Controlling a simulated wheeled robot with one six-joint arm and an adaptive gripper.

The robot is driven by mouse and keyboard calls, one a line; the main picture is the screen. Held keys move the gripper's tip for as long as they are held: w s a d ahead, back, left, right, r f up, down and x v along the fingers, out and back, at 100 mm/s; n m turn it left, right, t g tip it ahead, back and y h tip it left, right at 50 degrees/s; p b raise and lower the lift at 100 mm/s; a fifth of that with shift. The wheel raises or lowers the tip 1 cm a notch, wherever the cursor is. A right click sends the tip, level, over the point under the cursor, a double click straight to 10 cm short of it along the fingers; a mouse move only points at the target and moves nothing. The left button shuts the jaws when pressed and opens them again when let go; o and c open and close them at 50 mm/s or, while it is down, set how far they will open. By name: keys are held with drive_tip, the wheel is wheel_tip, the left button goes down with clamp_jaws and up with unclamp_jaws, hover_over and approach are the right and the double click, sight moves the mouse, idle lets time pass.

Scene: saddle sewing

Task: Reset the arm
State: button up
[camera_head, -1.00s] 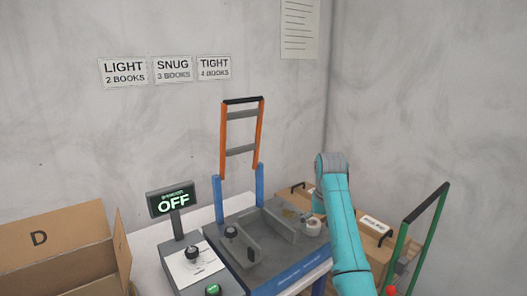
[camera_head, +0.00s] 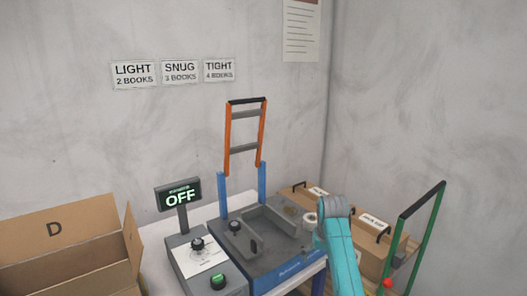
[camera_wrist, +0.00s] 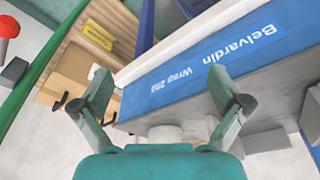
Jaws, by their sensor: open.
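My teal arm (camera_head: 340,255) stands at the right front of the wrapping machine (camera_head: 262,245), its upper joint bent over beside the machine's right end. The head view hides my fingers. In the wrist view my gripper (camera_wrist: 162,98) is open, with its two grey fingers wide apart and nothing between them.
An orange and blue upright frame (camera_head: 245,140) rises behind the machine. A display (camera_head: 180,195) reads OFF above a control box (camera_head: 205,262). Cartons (camera_head: 372,240) and a green frame (camera_head: 425,225) stand right.

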drive_tip(key=s+f+t, duration=0.2)
drive_tip(key=s+f, duration=0.5)
drive_tip(key=f, duration=0.4)
drive_tip(key=s+f+t, duration=0.1)
drive_tip(key=s+f, duration=0.5)
drive_tip(key=f, duration=0.5)
drive_tip(key=s+f+t, duration=0.2)
drive_tip(key=s+f, duration=0.1)
drive_tip(key=s, duration=0.6)
drive_tip(key=s+f+t, duration=0.1)
drive_tip(key=s+f, duration=0.3)
drive_tip(key=s, duration=0.6)
drive_tip(key=s+r+t, duration=0.2)
drive_tip(key=s+r, duration=0.1)
drive_tip(key=s, duration=0.6)
drive_tip(key=s+r+t, duration=0.1)
drive_tip(key=s+r, duration=0.3)
drive_tip(key=s, duration=0.5)
drive_tip(key=s+r+t, duration=0.3)
drive_tip(key=s+r, duration=1.2)
drive_tip(key=r, duration=0.4)
drive_tip(key=shift+r, duration=0.2)
